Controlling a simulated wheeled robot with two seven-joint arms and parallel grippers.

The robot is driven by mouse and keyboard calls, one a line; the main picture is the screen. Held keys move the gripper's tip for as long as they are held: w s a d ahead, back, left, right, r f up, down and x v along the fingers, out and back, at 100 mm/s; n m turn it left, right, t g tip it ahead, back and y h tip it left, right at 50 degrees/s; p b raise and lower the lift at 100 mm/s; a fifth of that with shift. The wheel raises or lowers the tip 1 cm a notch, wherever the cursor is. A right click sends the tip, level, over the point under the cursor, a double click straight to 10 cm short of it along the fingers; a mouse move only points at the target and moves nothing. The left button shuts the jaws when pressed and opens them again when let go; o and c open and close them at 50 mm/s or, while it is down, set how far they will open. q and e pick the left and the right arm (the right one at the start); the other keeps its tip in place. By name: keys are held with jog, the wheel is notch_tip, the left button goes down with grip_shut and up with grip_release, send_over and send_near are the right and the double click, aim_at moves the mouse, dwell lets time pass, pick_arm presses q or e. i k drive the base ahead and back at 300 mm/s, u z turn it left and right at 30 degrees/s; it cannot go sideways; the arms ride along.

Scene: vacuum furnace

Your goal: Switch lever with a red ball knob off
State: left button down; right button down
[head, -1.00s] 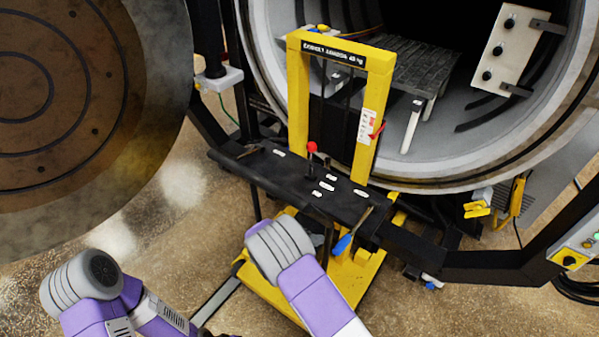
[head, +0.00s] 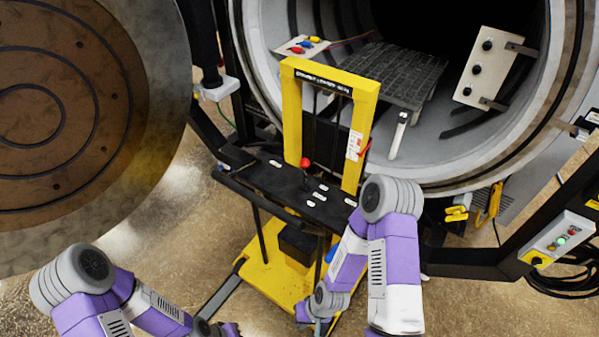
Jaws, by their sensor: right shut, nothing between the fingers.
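The lever with a red ball knob (head: 305,163) stands roughly upright on the black top (head: 260,185) of a yellow lift frame (head: 292,125). Its short dark rod shows below the ball, and several small white labels lie around it. My right gripper (head: 320,328) is low at the bottom edge of the head view, below and well apart from the lever. It is shut and empty, and only partly in the picture. My left arm comes in at the bottom left; its wrist reaches the bottom edge and its gripper fingers are not visible.
The open furnace chamber (head: 428,155) lies behind the lift, and its round door (head: 60,110) fills the left. A small red handle (head: 366,148) sits on the lift's right post. A control box (head: 558,240) stands at right. My right arm covers the black top's right end.

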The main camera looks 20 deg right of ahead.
aim_at(304, 162)
jog(key=u, duration=1.35)
jog(key=i, duration=0.75)
jog(key=z, duration=2.45)
